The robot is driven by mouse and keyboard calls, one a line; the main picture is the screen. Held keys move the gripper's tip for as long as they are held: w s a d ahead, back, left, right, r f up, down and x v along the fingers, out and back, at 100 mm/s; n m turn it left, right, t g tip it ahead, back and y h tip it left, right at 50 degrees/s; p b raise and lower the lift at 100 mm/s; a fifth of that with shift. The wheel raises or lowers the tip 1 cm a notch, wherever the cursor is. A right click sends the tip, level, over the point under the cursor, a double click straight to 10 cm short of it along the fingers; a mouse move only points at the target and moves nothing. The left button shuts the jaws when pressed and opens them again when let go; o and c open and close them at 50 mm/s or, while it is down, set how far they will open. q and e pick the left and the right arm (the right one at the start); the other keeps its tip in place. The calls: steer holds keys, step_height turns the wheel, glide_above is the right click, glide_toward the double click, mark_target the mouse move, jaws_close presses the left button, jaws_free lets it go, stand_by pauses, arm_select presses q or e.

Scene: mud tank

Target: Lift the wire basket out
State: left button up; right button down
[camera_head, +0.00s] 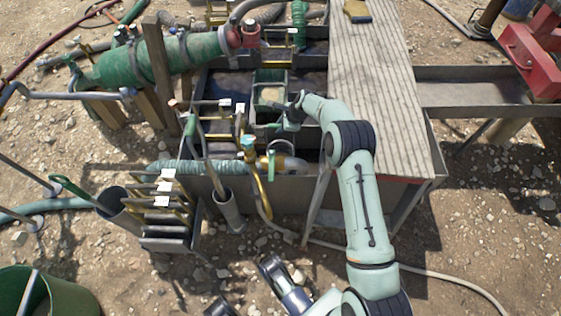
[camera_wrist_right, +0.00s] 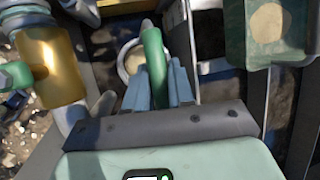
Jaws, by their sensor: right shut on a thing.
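My right gripper (camera_head: 289,112) reaches over the tank from the right. In the right wrist view its grey-blue fingers (camera_wrist_right: 160,90) are shut on a green handle (camera_wrist_right: 153,58). A pale ring with a beige inside (camera_wrist_right: 131,60) lies just behind the handle. I cannot make out the wire mesh, so I cannot tell how much of the wire basket shows. A green box with beige contents (camera_head: 271,95) sits in the tank beside the gripper; it also shows in the right wrist view (camera_wrist_right: 284,45).
The tank (camera_head: 290,190) has metal walls and dividers, with brass fittings (camera_head: 284,163) close by. A wooden plank deck (camera_head: 375,90) covers its right side. A large green cylinder (camera_head: 150,62) and a rack of plates (camera_head: 165,210) stand left. Gravel ground surrounds it.

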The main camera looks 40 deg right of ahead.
steer(key=shift+r, duration=0.1)
steer(key=shift+w+r, duration=0.1)
steer(key=shift+r, duration=0.15)
arm_select(q)
steer(key=w+d+r+t+p, duration=0.1)
steer(key=w+d+r+p, duration=0.1)
steer(key=w+r+p, duration=0.2)
steer(key=shift+d+r+m+t+p, duration=0.15)
steer(key=shift+r+m+t+p, duration=0.25)
steer(key=shift+r, duration=1.25)
arm_select(e)
step_height(320, 180, up, 20)
steer(key=shift+f, duration=0.25)
arm_select(q)
steer(key=shift+s+r, duration=0.1)
